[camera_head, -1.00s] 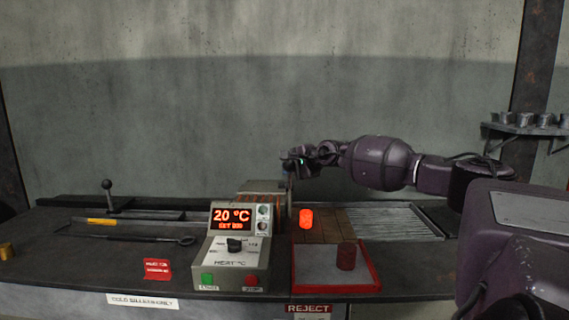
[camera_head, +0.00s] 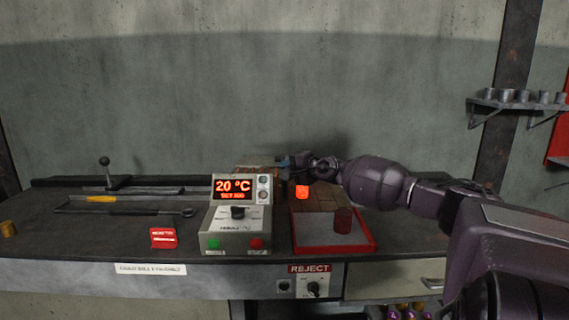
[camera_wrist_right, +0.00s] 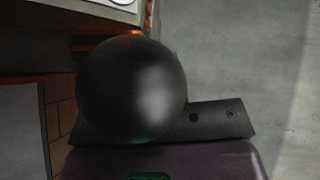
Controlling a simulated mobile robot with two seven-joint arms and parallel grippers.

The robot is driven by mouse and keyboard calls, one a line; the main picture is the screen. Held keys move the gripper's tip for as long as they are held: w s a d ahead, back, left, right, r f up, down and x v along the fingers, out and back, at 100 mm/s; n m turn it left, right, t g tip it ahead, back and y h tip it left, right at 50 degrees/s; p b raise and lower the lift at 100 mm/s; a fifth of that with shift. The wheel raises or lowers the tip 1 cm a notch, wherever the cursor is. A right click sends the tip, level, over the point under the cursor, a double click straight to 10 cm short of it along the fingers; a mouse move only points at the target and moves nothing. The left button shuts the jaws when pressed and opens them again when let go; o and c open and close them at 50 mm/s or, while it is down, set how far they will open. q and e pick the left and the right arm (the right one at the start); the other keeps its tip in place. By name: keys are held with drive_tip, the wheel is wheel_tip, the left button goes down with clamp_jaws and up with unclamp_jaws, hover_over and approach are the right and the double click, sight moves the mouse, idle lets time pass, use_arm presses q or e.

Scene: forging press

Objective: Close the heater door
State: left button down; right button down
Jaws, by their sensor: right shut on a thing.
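The heater (camera_head: 256,172) stands behind the control box, mostly hidden by it. My right gripper (camera_head: 291,163) is at the heater's right side, its arm reaching in from the right. In the right wrist view a dark round knob (camera_wrist_right: 130,88) fills the middle, in front of a dark finger plate, and the gripper is shut on it. The door itself is hard to make out in the head view, so I cannot tell its angle. An orange glow shows just behind the knob in the wrist view. My left gripper is out of view.
A dark billet (camera_head: 343,220) is in the red-rimmed reject tray (camera_head: 372,240). The control box (camera_head: 237,228) reads 20 °C. Bare wall is behind.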

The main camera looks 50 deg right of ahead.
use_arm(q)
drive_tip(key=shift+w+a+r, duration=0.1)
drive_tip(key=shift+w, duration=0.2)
use_arm(e)
drive_tip(key=shift+s+a+f, duration=0.1)
drive_tip(key=shift+a+f, duration=0.05)
drive_tip(key=shift+f, duration=0.6)
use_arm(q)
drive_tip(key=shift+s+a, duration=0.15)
use_arm(e)
drive_tip(key=shift+f, duration=0.15)
drive_tip(key=shift+f, duration=0.1)
drive_tip(key=c, duration=1.2)
unclamp_jaws()
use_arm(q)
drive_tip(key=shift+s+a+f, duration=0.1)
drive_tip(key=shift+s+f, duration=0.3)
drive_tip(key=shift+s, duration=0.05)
use_arm(e)
drive_tip(key=shift+o, duration=0.2)
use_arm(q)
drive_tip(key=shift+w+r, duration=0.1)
use_arm(e)
drive_tip(key=shift+s+r+t, duration=0.1)
drive_tip(key=shift+r+t, duration=0.15)
drive_tip(key=shift+t, duration=0.05)
